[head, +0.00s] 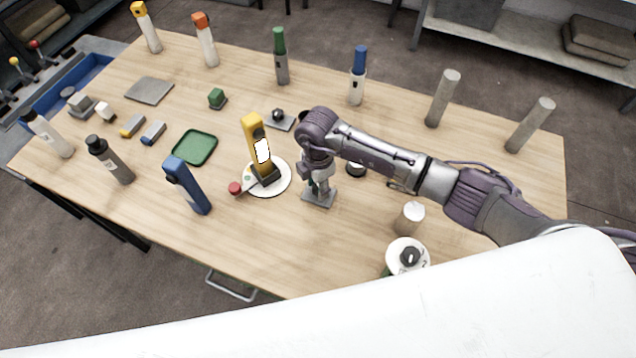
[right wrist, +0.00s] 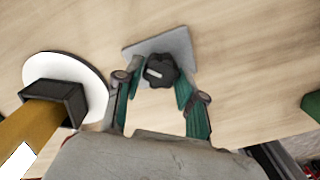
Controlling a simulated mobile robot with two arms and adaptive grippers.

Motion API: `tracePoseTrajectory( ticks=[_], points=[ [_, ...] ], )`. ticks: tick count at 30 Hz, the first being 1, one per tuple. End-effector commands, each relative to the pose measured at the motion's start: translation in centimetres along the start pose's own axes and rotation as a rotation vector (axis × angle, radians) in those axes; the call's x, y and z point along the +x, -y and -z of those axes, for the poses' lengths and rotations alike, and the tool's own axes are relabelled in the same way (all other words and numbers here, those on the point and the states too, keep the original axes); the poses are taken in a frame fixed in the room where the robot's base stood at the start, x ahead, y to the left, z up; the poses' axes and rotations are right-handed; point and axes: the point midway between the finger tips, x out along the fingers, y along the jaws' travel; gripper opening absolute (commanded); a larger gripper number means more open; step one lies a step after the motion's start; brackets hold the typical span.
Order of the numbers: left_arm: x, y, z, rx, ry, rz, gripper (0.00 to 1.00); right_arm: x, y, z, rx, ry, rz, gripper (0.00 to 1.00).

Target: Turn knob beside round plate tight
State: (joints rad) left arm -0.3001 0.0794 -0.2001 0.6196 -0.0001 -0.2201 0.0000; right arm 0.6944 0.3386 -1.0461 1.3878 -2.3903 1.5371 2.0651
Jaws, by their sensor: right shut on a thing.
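The black knob (right wrist: 160,71) sits on a grey square base plate (right wrist: 185,45), beside the round white plate (right wrist: 88,75), in the right wrist view. A white line on the knob's top runs slightly aslant. My right gripper (right wrist: 157,82) is shut on the knob, with a finger on each side. In the head view my right gripper (head: 319,187) points down onto the grey base plate (head: 318,200) and hides the knob. The round white plate (head: 283,184) there bears an upright yellow holder (head: 252,133). My left gripper is not in view.
Another dark knob on a plate (head: 278,115) stands behind. A black dial on a white disc (head: 410,257) is at the front right. The wooden table (head: 300,245) is clear in front.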

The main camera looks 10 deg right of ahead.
Motion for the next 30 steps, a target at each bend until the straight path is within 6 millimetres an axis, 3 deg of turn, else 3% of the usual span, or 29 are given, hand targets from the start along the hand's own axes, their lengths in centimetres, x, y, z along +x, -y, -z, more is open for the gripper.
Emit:
tracePoseTrajectory(
  ticks=[18,30],
  points=[
    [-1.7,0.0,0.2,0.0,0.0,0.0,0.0,-0.3,-0.3,-0.1,0.547,0.0,-0.003,0.05],
    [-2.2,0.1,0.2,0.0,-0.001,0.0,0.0,-0.2,-0.3,-0.2,0.729,0.001,-0.003,0.04]
  ],
)
